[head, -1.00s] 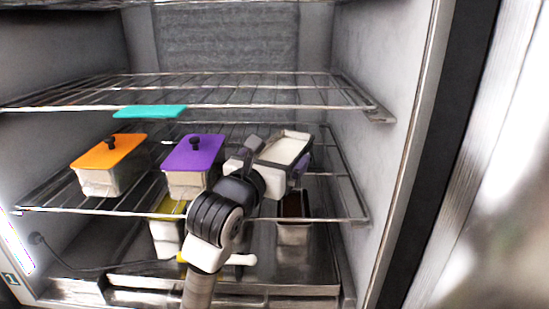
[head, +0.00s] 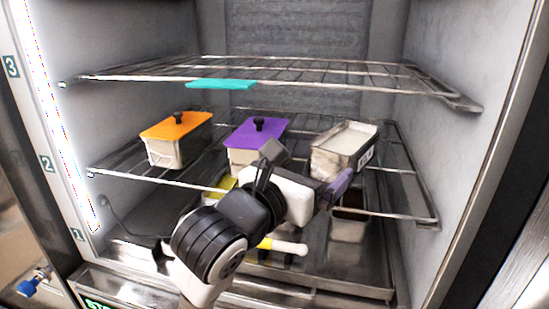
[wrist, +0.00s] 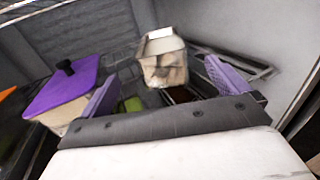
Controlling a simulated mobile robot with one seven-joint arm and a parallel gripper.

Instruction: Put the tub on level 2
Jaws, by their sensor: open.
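The tub (head: 345,147) is a pale metal box filled with a white mass, with a label on its side. It stands upright on the level 2 wire shelf (head: 402,171), at the right. My gripper (head: 310,168) is just in front of the tub, open. In the wrist view the tub (wrist: 165,68) shows beyond and between my two spread purple fingers (wrist: 160,82), apart from them and with nothing held.
A purple-lidded tub (head: 257,135) and an orange-lidded tub (head: 177,138) stand left on the same shelf. A teal lid (head: 221,84) lies on the level 3 shelf (head: 310,70) above. A dark-filled tub (head: 348,225) and a yellow item (head: 222,184) are below.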

